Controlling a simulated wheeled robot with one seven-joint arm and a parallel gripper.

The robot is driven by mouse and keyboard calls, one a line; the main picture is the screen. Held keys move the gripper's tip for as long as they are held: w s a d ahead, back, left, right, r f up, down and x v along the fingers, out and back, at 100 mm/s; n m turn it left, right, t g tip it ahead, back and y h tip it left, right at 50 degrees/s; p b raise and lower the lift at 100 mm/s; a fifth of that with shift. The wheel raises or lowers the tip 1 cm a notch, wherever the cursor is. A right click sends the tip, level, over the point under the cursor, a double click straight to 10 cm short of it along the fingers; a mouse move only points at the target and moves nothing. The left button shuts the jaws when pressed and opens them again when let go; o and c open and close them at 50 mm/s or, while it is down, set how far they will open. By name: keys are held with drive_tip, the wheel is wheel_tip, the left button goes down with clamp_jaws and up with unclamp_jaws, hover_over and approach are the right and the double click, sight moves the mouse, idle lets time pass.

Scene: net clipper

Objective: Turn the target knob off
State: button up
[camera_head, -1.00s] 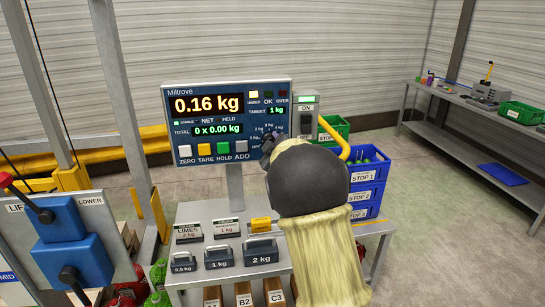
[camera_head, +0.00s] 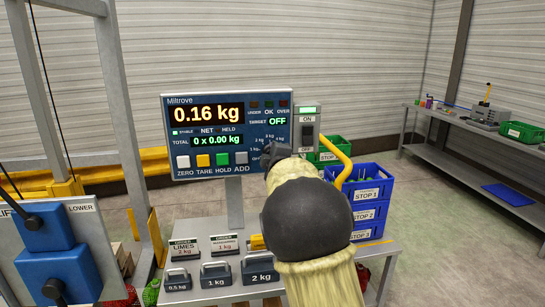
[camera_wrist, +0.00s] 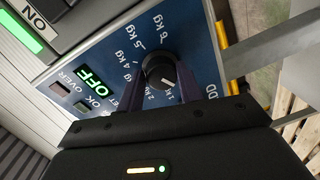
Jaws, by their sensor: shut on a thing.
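The target knob (camera_wrist: 160,71) is a round black dial with a white pointer mark, on the blue scale panel (camera_head: 185,155). Weight labels ring it in the wrist view. My gripper (camera_wrist: 160,88) is shut on the knob, one finger on each side. In the head view my gripper (camera_head: 272,152) reaches the panel's lower right, and my arm hides most of the knob. The target display (camera_head: 278,121) reads OFF in green; it also reads OFF in the wrist view (camera_wrist: 89,81). The main display (camera_head: 206,113) reads 0.16 kg.
An ON switch box (camera_head: 307,115) stands just right of the panel. Labelled weights (camera_head: 217,272) and small cards sit on the scale table below. Blue STOP crates (camera_head: 368,212) stand right of my arm. A blue lever box (camera_head: 57,255) is at left.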

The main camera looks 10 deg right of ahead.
drive_tip(key=shift+a, duration=0.1)
drive_tip(key=o, duration=1)
drive_tip(key=shift+w+f, duration=0.1)
drive_tip(key=shift+w, duration=0.05)
drive_tip(key=shift+c, duration=0.2)
drive_tip(key=shift+s, duration=0.2)
drive_tip(key=s+r+b, duration=0.1)
drive_tip(key=s+b, duration=0.2)
drive_tip(key=s, duration=1.4)
drive_tip(key=shift+r, duration=0.15)
